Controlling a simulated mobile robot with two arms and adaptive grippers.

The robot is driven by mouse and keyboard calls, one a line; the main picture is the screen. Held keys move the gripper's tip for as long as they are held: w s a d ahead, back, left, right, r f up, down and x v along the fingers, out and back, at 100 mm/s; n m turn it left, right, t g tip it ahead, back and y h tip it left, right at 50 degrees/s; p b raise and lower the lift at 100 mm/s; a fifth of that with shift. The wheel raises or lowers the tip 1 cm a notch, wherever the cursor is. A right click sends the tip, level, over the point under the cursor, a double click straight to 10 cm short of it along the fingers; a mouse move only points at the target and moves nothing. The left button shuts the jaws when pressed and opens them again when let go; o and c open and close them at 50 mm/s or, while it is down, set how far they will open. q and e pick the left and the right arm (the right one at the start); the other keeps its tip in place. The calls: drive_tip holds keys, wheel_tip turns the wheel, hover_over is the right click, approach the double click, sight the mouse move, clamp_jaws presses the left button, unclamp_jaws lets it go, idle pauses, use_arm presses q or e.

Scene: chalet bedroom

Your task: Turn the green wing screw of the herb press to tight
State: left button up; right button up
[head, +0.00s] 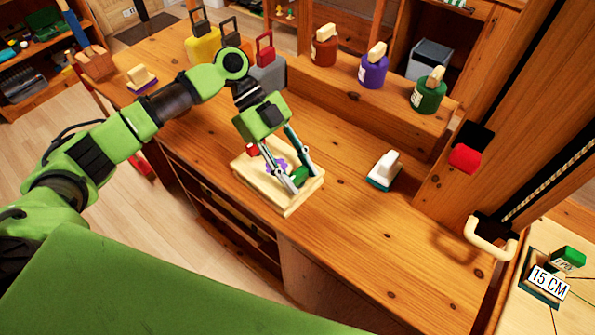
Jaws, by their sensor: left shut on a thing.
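The herb press (289,204) is a pale wooden board on the desk near its front edge. Its green wing screw (299,177) shows at the right finger of my left gripper (287,180). That gripper points down over the press, and its fingers are shut on the green screw. A purple piece (274,166) and a small red piece (251,150) also sit on the press, partly behind the fingers. The fingers hide part of the screw, so its angle is hard to read. My right gripper is not in view.
A white-handled block (384,170) stands right of the press. Brown, purple (373,72) and green (429,96) jars stand on a raised shelf behind. The desk right of the press is mostly clear.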

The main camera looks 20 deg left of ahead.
use_arm(q)
drive_tip(key=o, duration=1.1)
drive_tip(key=shift+w, duration=0.1)
drive_tip(key=v, duration=1.2)
drive_tip(key=shift+f, duration=0.1)
